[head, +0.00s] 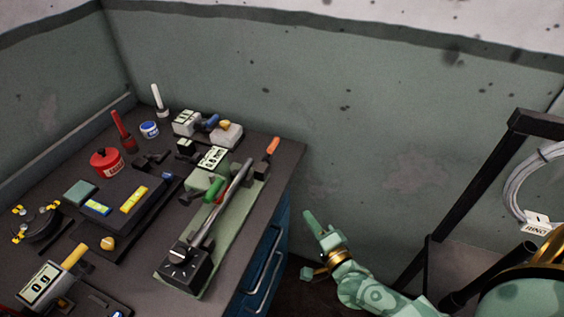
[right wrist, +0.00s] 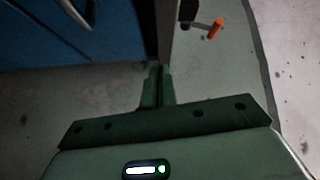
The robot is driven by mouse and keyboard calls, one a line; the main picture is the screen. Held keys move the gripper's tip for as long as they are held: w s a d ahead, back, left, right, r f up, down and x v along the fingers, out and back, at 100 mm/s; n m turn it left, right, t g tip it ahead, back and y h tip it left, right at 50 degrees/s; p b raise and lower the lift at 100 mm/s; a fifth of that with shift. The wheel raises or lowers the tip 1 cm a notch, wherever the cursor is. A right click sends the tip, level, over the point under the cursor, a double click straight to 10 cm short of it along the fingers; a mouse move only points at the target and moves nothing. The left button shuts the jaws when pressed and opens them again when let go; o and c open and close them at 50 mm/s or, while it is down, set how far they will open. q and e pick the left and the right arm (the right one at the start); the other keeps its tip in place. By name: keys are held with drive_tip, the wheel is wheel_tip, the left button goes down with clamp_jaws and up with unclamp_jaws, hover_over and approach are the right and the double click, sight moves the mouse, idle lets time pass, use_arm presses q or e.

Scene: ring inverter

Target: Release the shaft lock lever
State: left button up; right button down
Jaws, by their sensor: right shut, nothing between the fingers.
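A fixture with a green base (head: 222,245) lies along the right side of the bench and carries a long grey shaft (head: 222,205). A lever with an orange handle (head: 272,147) stands at its far end; the handle also shows in the right wrist view (right wrist: 216,28). A green handle (head: 214,189) sits beside the shaft. The frames do not label which one is the shaft lock lever. My right gripper (head: 310,216) is shut and empty, off the bench's right edge, apart from both handles. Its fingers also show in the right wrist view (right wrist: 158,82). My left gripper is out of view.
The dark bench (head: 285,172) holds a black knob box (head: 183,267), a red can (head: 106,162) and several small devices. Blue drawers (head: 262,262) with handles are below its right edge. A black frame (head: 470,175) with a cable coil (head: 537,185) stands at right.

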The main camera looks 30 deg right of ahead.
sight(271, 153)
wheel_tip(271, 153, up, 8)
drive_tip(key=w+d+m+t+h, duration=0.1)
drive_tip(key=w+m+t+h, duration=0.15)
drive_tip(key=m, duration=0.35)
drive_tip(key=x, duration=0.3)
drive_tip(key=a+x, duration=0.1)
drive_tip(key=x, duration=0.3)
drive_tip(key=a+b+x, duration=0.1)
drive_tip(key=x, duration=0.3)
drive_tip(key=shift+w+a+r, duration=0.15)
drive_tip(key=shift+w+r, duration=0.05)
drive_tip(key=shift+r, duration=0.05)
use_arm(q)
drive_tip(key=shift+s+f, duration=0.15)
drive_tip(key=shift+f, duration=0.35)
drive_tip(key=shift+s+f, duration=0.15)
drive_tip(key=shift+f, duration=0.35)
use_arm(e)
drive_tip(key=shift+w+a+r, duration=0.1)
drive_tip(key=shift+w+a, duration=0.1)
drive_tip(key=shift+w, duration=0.1)
